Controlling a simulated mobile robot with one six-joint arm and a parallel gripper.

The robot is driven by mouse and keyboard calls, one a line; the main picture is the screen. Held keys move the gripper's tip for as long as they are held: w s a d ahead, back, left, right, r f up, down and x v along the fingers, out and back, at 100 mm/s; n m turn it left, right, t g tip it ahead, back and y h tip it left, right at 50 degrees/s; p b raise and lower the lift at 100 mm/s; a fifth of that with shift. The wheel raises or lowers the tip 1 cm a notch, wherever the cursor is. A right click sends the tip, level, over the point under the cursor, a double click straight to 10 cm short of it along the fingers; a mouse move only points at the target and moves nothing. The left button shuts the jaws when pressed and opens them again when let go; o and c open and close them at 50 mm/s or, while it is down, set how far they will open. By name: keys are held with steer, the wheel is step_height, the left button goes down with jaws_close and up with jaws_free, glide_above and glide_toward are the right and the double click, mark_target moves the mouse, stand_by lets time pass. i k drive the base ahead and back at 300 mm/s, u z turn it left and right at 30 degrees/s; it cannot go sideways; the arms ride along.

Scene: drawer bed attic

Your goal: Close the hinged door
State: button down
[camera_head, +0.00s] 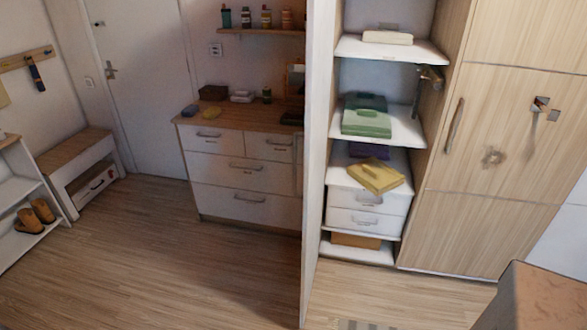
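A tall pale hinged door (314,150) stands open at the left side of a shelf closet. I see it nearly edge-on, swung out toward me, so its faces are mostly hidden. A thin vertical shape at its left edge may be its handle, but I cannot tell for sure. The closet opening beside it is uncovered and shows white shelves (392,49). To its right, a light wood cabinet door (490,140) with a vertical handle (455,125) looks shut. My gripper is not in view.
The closet holds folded green cloths (367,120), a yellow cloth (376,177) and white drawers (366,208). A dresser (245,190) stands behind the open door. A brown block-like corner (540,298) is near at the lower right. The wooden floor (170,265) at left is clear.

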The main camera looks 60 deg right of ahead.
mark_target(320, 13)
steer(key=z, duration=0.15)
steer(key=i, duration=0.95)
steer(key=u, duration=0.1)
